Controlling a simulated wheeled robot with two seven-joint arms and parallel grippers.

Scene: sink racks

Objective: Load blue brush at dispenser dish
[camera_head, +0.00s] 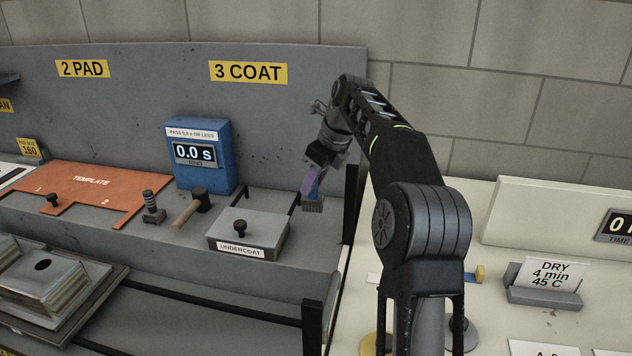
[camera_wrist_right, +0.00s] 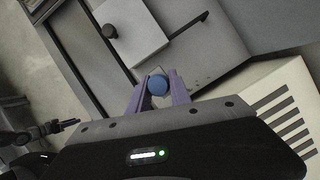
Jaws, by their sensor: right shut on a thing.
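My right gripper (camera_head: 312,182) reaches over the right end of the grey bench, below the 3 COAT sign. It is shut on the blue brush. In the right wrist view the round blue end of the brush (camera_wrist_right: 158,85) shows between the two purple fingers. In the head view a grey bristle block (camera_head: 313,206) hangs below the fingers. A grey box labelled UNDERCOAT (camera_head: 270,228), with a lid and black knob, stands to its left, apart from the brush. My left gripper (camera_wrist_right: 68,124) shows small at the left of the wrist view; its jaws are unclear.
A blue timer (camera_head: 205,158) reading 0.0 s stands behind the box. A wooden-handled hammer-like tool (camera_head: 188,211) and an orange template (camera_head: 95,187) lie to the left. A DRY card holder (camera_head: 545,296) stands on the white counter at right.

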